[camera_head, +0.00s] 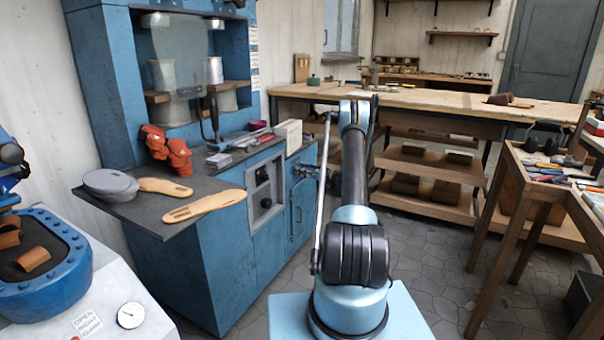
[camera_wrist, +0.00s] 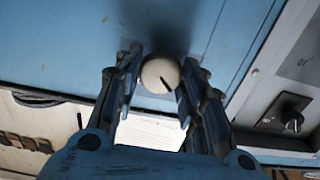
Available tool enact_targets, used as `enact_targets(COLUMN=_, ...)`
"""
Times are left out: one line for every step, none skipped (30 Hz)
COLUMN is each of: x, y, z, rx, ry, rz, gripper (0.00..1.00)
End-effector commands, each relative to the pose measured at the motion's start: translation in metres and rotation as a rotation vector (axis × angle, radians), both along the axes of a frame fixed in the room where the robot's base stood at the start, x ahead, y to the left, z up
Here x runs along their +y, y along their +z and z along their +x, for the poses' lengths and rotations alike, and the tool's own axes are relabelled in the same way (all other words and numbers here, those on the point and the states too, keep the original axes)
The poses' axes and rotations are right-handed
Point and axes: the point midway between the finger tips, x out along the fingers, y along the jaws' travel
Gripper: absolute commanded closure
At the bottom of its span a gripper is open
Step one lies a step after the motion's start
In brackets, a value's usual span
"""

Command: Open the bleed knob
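A round cream knob (camera_wrist: 160,75) with a dark pointer mark stands out from a blue panel in the wrist view. No label beside it can be read. My gripper (camera_wrist: 160,80) has its two fingers apart, one on each side of the knob. The fingers look close to it, and I cannot tell whether either touches. In the head view my gripper (camera_head: 309,172) is at the blue cabinet door (camera_head: 302,205), mostly hidden by my arm. The knob cannot be made out there.
A grey panel (camera_head: 265,185) with dark knobs sits left of the door. The counter (camera_head: 165,218) above holds soles and orange forms. A wooden workbench (camera_head: 430,98) stands behind, a tool table (camera_head: 535,185) at right. A white machine with a gauge (camera_head: 131,315) is at lower left.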

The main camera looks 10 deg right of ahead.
Motion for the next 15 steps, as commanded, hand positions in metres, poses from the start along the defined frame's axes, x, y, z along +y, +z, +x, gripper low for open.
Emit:
enact_targets(x=-0.001, y=0.0003, z=0.0011, rx=0.0, ry=-0.003, rz=0.0, gripper=0.86)
enact_targets(x=-0.0012, y=0.0003, z=0.0011, rx=0.0, ry=-0.003, rz=0.0, gripper=0.87)
enact_targets(x=0.0045, y=0.0005, z=0.0011, rx=0.0, ry=-0.003, rz=0.0, gripper=0.87)
enact_targets(x=0.0023, y=0.0004, z=0.0013, rx=0.0, ry=-0.003, rz=0.0, gripper=0.87)
enact_targets(x=0.0014, y=0.0004, z=0.0014, rx=0.001, ry=-0.003, rz=0.001, gripper=0.87)
enact_targets(x=0.001, y=0.0004, z=0.0015, rx=0.002, ry=-0.003, rz=0.003, gripper=0.87)
enact_targets(x=0.0009, y=0.0005, z=0.0016, rx=0.003, ry=-0.003, rz=0.004, gripper=0.87)
enact_targets(x=0.0008, y=0.0005, z=0.0017, rx=0.007, ry=-0.003, rz=0.006, gripper=0.87)
enact_targets(x=0.0006, y=0.0005, z=0.0018, rx=0.012, ry=-0.003, rz=0.01, gripper=0.87)
enact_targets(x=0.0005, y=0.0005, z=0.0019, rx=0.017, ry=-0.003, rz=0.014, gripper=0.87)
enact_targets(x=0.0003, y=0.0005, z=0.002, rx=0.024, ry=-0.003, rz=0.018, gripper=0.87)
enact_targets(x=0.0002, y=0.0005, z=0.0021, rx=0.033, ry=-0.003, rz=0.025, gripper=0.87)
enact_targets(x=0.0, y=0.0005, z=0.0022, rx=0.044, ry=-0.004, rz=0.033, gripper=0.87)
enact_targets(x=-0.0001, y=0.0005, z=0.0024, rx=0.055, ry=-0.004, rz=0.041, gripper=0.87)
enact_targets(x=-0.0004, y=0.0005, z=0.0026, rx=0.072, ry=-0.004, rz=0.053, gripper=0.87)
